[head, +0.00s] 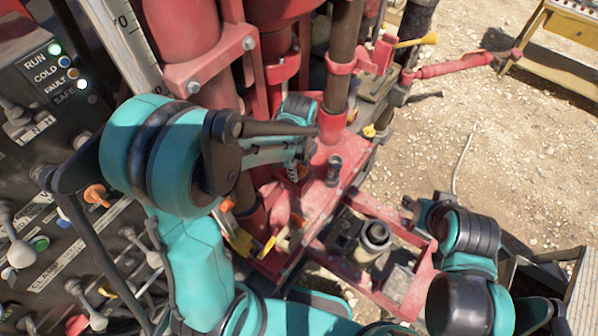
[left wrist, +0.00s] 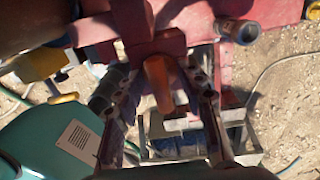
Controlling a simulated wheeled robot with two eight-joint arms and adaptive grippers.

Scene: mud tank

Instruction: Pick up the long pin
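My left gripper (head: 308,142) reaches right over the red deck in the head view. In the left wrist view my left gripper (left wrist: 162,80) has its two fingers apart. An orange rod-like piece (left wrist: 159,84) shows between the fingers, and no clear contact with either finger shows. I cannot tell whether it is the long pin. A short dark upright cylinder (head: 334,170) stands on the red deck below and right of the left gripper. A grey cylinder (left wrist: 240,31) also shows at the upper right of the left wrist view. My right gripper (head: 412,208) is at the lower right, its fingers unclear.
Red columns and a dark vertical pipe (head: 344,60) rise close behind my left gripper. A control panel with levers (head: 60,190) fills the left side. A red frame (head: 385,215) lies below the deck. Open gravel (head: 500,140) is at the right, with a yellow table (head: 565,45) beyond.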

